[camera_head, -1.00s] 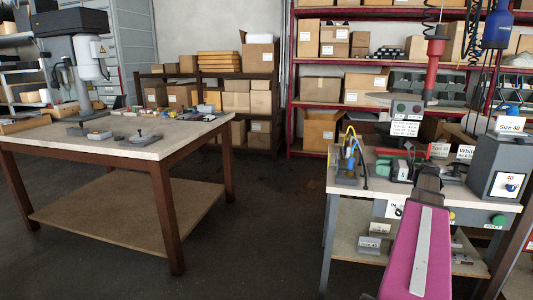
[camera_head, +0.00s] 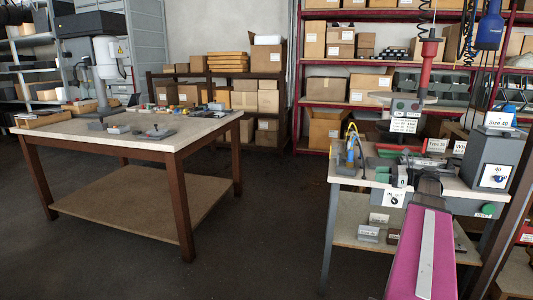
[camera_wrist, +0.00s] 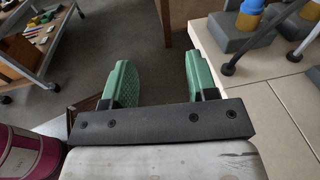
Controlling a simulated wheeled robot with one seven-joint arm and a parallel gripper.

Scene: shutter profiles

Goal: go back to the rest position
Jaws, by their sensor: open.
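My gripper (camera_wrist: 158,84) shows in the wrist view with its two green fingers wide apart and nothing between them. Floor and the edge of a workbench show beyond the fingers. In the head view my magenta arm reaches forward from the lower right, towards the front of the right workbench (camera_head: 348,174).
The right workbench carries a grey box labelled Size 40 (camera_head: 490,155) and a yellow-and-blue fixture (camera_head: 351,150). A wooden table (camera_head: 75,143) with tools stands at the left. Shelves with boxes line the back. The floor between the tables (camera_head: 275,220) is clear.

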